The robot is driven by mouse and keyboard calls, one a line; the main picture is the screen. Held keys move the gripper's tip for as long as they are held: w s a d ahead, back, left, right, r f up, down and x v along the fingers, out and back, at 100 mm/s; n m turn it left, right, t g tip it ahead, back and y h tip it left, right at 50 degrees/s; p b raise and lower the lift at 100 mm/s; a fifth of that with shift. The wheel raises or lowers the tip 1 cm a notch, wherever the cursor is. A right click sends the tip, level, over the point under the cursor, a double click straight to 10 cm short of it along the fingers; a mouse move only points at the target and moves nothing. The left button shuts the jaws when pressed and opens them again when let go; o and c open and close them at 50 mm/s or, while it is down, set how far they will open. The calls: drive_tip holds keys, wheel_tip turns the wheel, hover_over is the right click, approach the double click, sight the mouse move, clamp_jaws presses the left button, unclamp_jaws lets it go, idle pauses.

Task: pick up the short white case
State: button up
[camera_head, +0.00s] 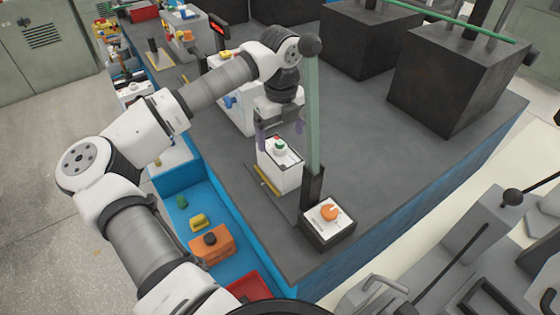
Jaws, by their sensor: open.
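The short white case (287,177) stands upright on the dark grey bench top. It has a green button and a small red part on its top. My gripper (280,134) points down right at the top of the case. Its purple-grey fingers are apart, one toward each side of the case top. I cannot tell whether they touch the case. Part of the right finger is close to the green lever in the picture.
A tall green lever (312,110) with a black knob rises just right of my gripper. A black box with an orange knob (329,213) sits in front. A taller white case (238,113) stands behind. Large dark blocks (450,80) stand at the back right. Blue trays hold small parts at left.

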sight(280, 151)
drive_tip(key=shift+s+a+f+p, duration=0.1)
drive_tip(key=shift+s+f+p, duration=0.1)
drive_tip(key=shift+f+p, duration=0.9)
drive_tip(key=shift+s+f+p, duration=0.15)
drive_tip(key=shift+f+p, duration=0.2)
drive_tip(key=shift+f, duration=1.45)
drive_tip(key=shift+c, duration=0.4)
drive_tip(key=c, duration=1.2)
drive_tip(key=shift+o, duration=0.2)
drive_tip(key=shift+r, duration=0.1)
